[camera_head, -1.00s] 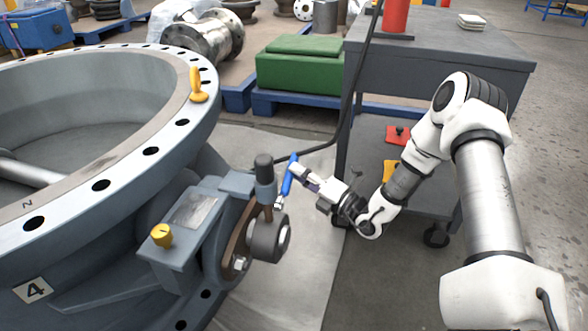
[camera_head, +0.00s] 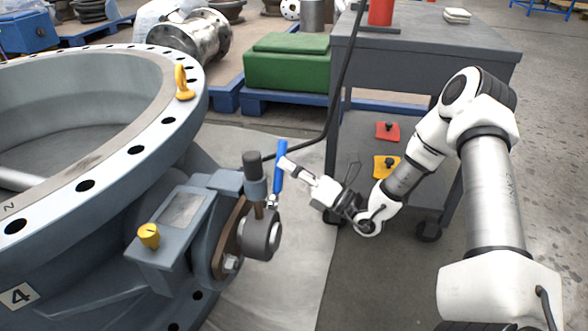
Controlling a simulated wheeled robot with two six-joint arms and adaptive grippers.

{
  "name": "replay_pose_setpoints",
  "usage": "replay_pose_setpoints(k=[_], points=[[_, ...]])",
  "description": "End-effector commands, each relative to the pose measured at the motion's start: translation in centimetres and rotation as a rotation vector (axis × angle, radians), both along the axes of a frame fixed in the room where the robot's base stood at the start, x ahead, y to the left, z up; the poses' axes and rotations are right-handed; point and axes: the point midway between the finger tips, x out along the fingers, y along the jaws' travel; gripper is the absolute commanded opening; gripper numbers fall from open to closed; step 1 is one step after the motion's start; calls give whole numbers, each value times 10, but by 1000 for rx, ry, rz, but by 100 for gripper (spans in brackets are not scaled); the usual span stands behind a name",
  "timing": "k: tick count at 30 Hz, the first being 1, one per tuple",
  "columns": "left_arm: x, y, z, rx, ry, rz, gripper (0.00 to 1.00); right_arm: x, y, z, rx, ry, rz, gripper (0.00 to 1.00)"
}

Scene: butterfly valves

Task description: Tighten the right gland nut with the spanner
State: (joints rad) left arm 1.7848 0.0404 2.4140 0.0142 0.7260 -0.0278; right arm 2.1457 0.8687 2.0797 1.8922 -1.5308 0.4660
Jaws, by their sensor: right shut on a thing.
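The blue-handled spanner (camera_head: 280,167) stands nearly upright beside the valve's shaft housing. My right gripper (camera_head: 289,166) is shut on its handle, coming in from the right. The spanner's lower metal end is close to the far right side of the gland, by a small silver part (camera_head: 272,201). I cannot tell whether that part is the right gland nut or the spanner's jaw, or whether the two touch. Another silver nut (camera_head: 232,264) shows at the near side of the brown gland flange (camera_head: 226,245). My left gripper is out of view.
The large grey valve body (camera_head: 100,225) fills the left. A dark upright post (camera_head: 253,165) and the round shaft end (camera_head: 261,234) stand close left of the spanner. A grey cart (camera_head: 430,45) and a black hanging cable (camera_head: 336,100) are behind. Floor below the gripper is clear.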

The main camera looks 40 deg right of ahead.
Motion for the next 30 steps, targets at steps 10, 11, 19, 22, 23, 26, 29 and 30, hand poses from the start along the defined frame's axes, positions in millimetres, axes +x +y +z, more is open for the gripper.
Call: replay_pose_setpoints(k=[10, 11, 19, 22, 23, 26, 29, 30], points=[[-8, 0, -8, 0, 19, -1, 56, -12, 15, -1, -128, -102, 9, 0], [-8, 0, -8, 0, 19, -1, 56, -12, 15, -1, -128, -102, 9, 0], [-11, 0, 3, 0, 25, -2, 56, -19, 6, 2, -123, -99, 6, 0], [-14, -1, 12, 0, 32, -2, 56, -29, -2, 4, -122, -100, 4, 0], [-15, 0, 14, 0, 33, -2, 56, -32, -4, 4, -122, -100, 4, 0], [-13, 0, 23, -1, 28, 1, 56, -40, -12, 4, -122, -100, 4, 0], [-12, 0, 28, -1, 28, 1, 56, -47, -18, 3, -124, -102, 3, 0], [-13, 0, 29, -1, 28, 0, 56, -48, -19, 3, -124, -102, 3, 0]])
